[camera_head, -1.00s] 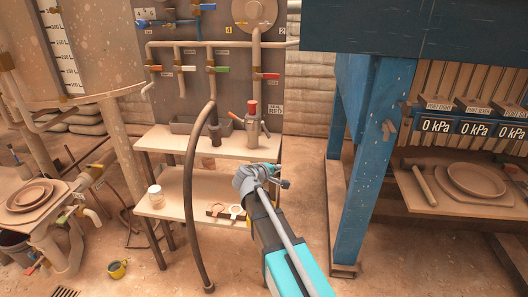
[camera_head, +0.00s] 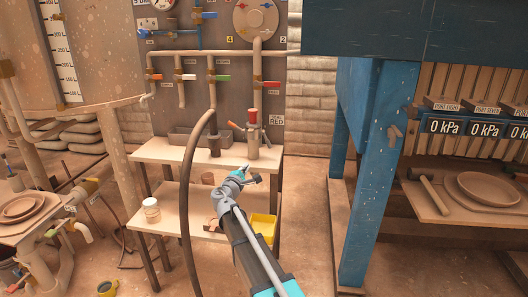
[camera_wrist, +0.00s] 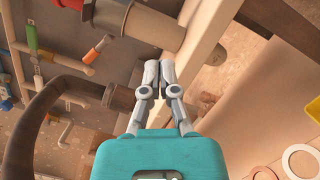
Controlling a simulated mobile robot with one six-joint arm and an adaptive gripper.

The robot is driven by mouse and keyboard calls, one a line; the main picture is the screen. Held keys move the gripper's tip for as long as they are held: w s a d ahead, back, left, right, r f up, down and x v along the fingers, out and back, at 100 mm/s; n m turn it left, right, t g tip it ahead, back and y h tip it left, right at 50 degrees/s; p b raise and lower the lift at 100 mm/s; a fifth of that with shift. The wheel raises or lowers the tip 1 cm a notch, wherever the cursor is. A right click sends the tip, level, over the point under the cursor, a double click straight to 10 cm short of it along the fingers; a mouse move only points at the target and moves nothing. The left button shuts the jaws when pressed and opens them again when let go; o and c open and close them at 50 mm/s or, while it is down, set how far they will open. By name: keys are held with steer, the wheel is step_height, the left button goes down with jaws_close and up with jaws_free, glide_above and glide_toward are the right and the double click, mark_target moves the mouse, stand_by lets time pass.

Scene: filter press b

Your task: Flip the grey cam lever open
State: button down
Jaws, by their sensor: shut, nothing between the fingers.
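A coupling (camera_head: 252,138) with a red top stands on the upper bench shelf in the head view. A thin grey lever (camera_head: 265,136) seems to stick out at its right side, with an orange-red handle at its left. In the wrist view a brown cylinder (camera_wrist: 145,22), probably this coupling, crosses the top. I cannot make out the grey lever there. My gripper (camera_head: 246,170) is shut and empty, just in front of and below the bench's front edge. Its closed fingertips (camera_wrist: 159,64) are apart from the cylinder in the wrist view.
A dark hose (camera_head: 188,175) hangs in front of the bench, left of my arm; its fitting is close by in the wrist view (camera_wrist: 112,97). The bench (camera_head: 165,150) has a lower shelf with a jar (camera_head: 151,210) and a yellow tray (camera_head: 264,227). A blue post (camera_head: 372,170) stands right.

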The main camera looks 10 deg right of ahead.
mark_target(267, 141)
steer(key=shift+w+d, duration=0.1)
steer(key=x, duration=0.9)
steer(key=shift+w+p, duration=0.2)
steer(key=shift+p, duration=0.2)
steer(key=d, duration=0.1)
steer(key=w+d+r+p, duration=0.1)
steer(key=shift+d, duration=0.4)
steer(key=shift+w+d+r, duration=0.2)
steer(key=shift+d, duration=0.35)
